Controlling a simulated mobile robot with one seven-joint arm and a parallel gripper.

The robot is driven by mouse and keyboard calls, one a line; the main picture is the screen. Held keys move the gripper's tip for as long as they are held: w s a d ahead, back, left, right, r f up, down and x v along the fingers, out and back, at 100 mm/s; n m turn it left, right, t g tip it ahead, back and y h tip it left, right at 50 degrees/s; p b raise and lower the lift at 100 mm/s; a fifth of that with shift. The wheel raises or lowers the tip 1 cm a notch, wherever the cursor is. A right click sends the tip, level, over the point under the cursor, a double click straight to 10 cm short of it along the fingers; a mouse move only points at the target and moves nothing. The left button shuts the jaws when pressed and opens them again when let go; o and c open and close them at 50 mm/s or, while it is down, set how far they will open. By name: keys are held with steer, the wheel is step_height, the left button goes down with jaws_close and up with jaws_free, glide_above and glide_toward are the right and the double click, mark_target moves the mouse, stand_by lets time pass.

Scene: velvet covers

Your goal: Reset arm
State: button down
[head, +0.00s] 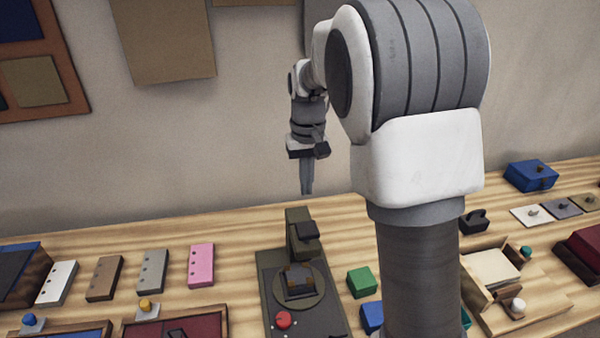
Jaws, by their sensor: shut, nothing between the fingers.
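My gripper (307,178) hangs pointing down in the head view, above the back edge of the table and left of my large upper arm. Its fingers are together, with nothing between them. It is well above a dark olive machine (303,235) with a round plate and a red knob (284,319), and touches nothing that I can see. My arm hides part of the table to the right of the machine.
The wooden table (230,237) holds flat blocks, including a pink one (201,265), at left. A green cube (361,282) and a blue cube (372,315) are beside the machine. A wooden box (493,270) and a blue box (531,175) stand right. The air around my gripper is clear.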

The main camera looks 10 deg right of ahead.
steer(key=s+r+t, duration=0.3)
steer(key=s+r, duration=0.6)
steer(key=s, duration=0.4)
steer(key=s+t, duration=0.2)
steer(key=s, duration=1.1)
steer(key=shift+f, duration=0.35)
